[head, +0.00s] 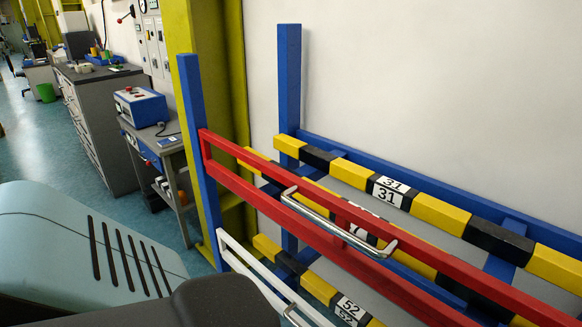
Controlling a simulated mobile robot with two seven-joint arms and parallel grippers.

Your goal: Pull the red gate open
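The red gate (258,201) has two long red bars joined by short uprights. It runs from a blue post (198,150) at its left end down to the lower right, where the picture cuts it off. Its left end lies at the blue post, with no clear gap between them. A silver bar handle (338,222) is fixed across the red gate, and nothing is on it. Neither of my grippers shows in the head view, so I cannot see whether they are open or shut.
A white gate (262,286) with its own silver handle is below the red one. Yellow-and-black striped bars (441,213) on a blue frame stand behind. A small table with a blue device (141,106) and a grey cabinet (100,110) are at the left. Blue-green floor (45,140) shows there.

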